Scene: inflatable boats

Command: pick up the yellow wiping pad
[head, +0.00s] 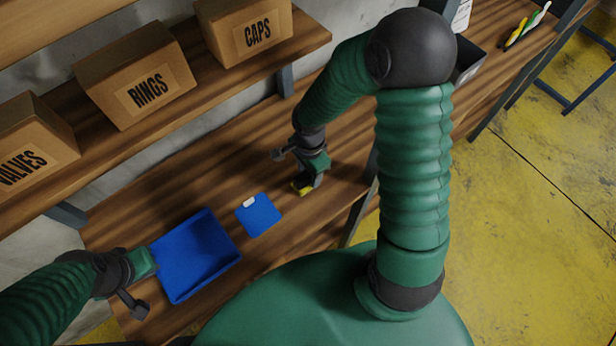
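The yellow wiping pad (297,189) shows as a small yellow patch on the wooden workbench, right of the blue square. My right gripper (308,182) is right at the pad, pointing down, and hides part of it. I cannot tell whether its fingers are closed on the pad or only around or beside it. My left gripper (148,262) is at the left edge of the blue tray (196,256). Its fingertips are not clear enough to tell open from shut.
A blue flat square (259,216) with a white tab lies between tray and pad. Cardboard boxes marked VALVES (28,150), RINGS (140,80) and CAPS (245,30) stand on the shelf above. A dark bin (467,65) stands farther right. Bare bench lies left of the pad.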

